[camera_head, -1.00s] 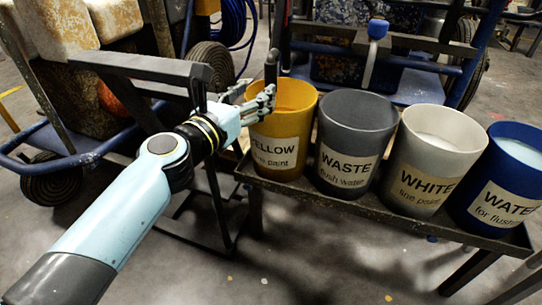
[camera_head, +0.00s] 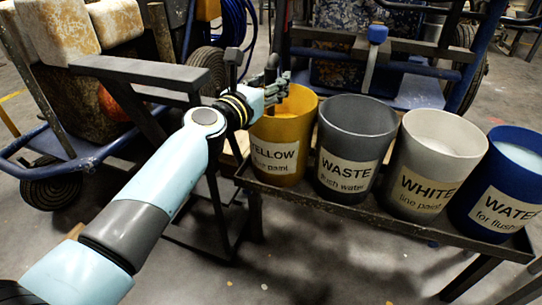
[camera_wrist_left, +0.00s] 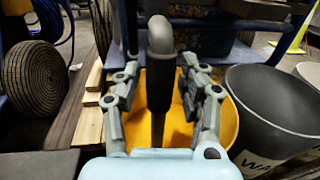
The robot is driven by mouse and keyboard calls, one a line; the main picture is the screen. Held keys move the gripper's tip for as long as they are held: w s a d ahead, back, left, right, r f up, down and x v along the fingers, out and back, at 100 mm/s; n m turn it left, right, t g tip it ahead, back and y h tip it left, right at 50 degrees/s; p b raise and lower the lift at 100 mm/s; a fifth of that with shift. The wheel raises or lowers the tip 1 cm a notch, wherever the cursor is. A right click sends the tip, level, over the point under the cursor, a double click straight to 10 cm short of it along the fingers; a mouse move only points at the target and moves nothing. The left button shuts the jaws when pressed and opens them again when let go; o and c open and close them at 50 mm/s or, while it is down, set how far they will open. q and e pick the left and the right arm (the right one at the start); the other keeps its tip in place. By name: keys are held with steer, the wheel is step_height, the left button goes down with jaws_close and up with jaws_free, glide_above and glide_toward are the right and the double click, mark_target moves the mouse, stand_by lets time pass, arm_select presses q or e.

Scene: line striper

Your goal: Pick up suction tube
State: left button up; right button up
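The suction tube (camera_wrist_left: 160,75) is a dark upright pipe with a grey, bent top. In the left wrist view it stands in the yellow bucket (camera_wrist_left: 228,122), its lower end hidden. My left gripper (camera_wrist_left: 159,88) is open, with one finger on each side of the tube and gaps visible between. In the head view my left gripper (camera_head: 272,92) is over the left rim of the yellow paint bucket (camera_head: 285,150), and the tube there is hard to separate from the fingers. My right gripper is not in view.
A grey waste bucket (camera_head: 354,140), a white paint bucket (camera_head: 430,155) and a blue water bucket (camera_head: 505,180) stand right of the yellow one on a dark bench (camera_head: 380,212). A grey bar (camera_head: 140,68) of the machine runs close behind my left arm.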

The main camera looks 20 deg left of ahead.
arm_select(q)
jaws_close()
stand_by(0.8)
